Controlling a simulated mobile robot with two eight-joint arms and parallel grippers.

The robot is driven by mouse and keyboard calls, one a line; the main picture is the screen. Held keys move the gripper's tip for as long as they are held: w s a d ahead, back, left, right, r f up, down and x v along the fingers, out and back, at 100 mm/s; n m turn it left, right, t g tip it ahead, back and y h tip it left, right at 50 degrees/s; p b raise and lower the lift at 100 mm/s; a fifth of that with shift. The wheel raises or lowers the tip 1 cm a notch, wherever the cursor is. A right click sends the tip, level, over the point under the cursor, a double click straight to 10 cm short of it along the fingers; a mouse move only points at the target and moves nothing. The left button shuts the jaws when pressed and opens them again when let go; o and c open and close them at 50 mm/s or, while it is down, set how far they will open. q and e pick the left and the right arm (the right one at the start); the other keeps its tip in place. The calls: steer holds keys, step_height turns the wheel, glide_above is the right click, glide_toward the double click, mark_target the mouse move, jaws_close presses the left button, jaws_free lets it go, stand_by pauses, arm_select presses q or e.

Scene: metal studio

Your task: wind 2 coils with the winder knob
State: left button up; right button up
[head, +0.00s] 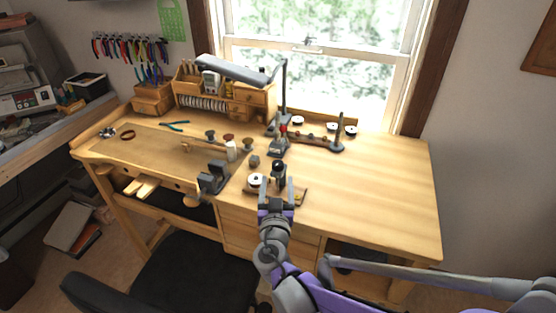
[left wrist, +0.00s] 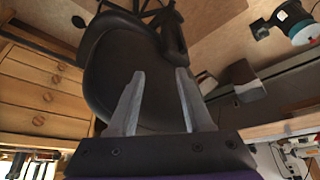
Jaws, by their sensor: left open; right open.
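A small device that looks like the winder (head: 279,172) stands near the front edge of the bench, on a wooden base (head: 300,197), with a dark upright body. A white spool (head: 256,180) is at its left. My right gripper (head: 277,203) is open, just in front of the device and partly over its base; I cannot tell whether it touches. The knob is hard to make out at this size. My left gripper (left wrist: 160,74) is open and empty in the left wrist view, in front of a dark chair (left wrist: 110,75). It does not show in the head view.
A grey vise-like block (head: 213,177) stands left of the winder. A stand with a red part (head: 282,130) is behind it. Pliers (head: 174,126) lie farther left. The bench's right side (head: 395,190) is clear. The chair (head: 195,265) stands in front.

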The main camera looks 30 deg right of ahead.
steer(key=x, duration=1)
steer(key=shift+w+d, duration=0.25)
jaws_close()
